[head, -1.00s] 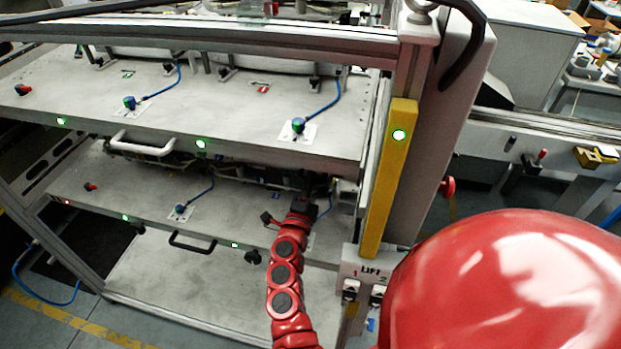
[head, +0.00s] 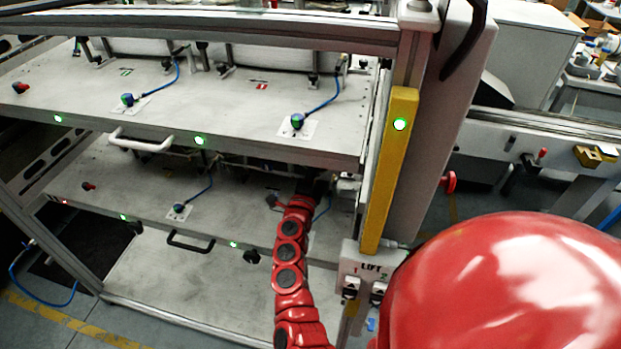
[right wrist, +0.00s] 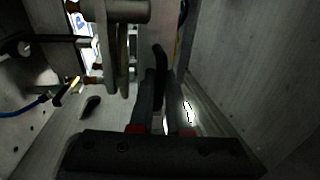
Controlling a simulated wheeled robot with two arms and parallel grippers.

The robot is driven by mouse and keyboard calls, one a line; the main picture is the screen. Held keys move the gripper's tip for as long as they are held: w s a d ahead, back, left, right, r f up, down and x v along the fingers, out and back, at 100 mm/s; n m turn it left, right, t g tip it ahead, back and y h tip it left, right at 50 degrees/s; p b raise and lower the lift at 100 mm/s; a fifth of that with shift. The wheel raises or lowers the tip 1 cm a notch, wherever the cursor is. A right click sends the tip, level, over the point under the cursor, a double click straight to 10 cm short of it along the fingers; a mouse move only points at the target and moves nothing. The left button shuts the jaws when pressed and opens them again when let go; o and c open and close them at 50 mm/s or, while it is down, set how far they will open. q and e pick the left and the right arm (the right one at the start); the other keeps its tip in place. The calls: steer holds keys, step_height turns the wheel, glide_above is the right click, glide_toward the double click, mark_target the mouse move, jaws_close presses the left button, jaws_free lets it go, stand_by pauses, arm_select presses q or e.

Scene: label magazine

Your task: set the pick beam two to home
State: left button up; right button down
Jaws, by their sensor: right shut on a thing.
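My right gripper (right wrist: 160,125) is shut on a black bent lever (right wrist: 159,62), which rises from between its fingers in the right wrist view. In the head view my red right arm reaches into the gap between the upper deck (head: 225,105) and the lower deck (head: 130,185). The gripper end there is dark and mostly hidden under the upper deck. Grey round-ended metal parts (right wrist: 115,45) stand just left and beyond the lever. I cannot tell which part is pick beam two, and no label for it is readable. My left gripper is out of view.
A yellow post (head: 388,180) with a green light stands right of my arm, above a box marked LIFT (head: 371,268) with switches. A pale wall (right wrist: 265,70) is close on the gripper's right. A blue hose (right wrist: 25,108) lies at left.

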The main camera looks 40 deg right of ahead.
steer(key=w+d, duration=0.2)
steer(key=shift+w+d+f+b, duration=0.15)
steer(key=shift+w+d+b, duration=0.15)
steer(key=shift+d, duration=0.1)
steer(key=shift+w+d, duration=0.1)
steer(key=shift+d, duration=0.05)
steer(key=c, duration=0.9)
jaws_free()
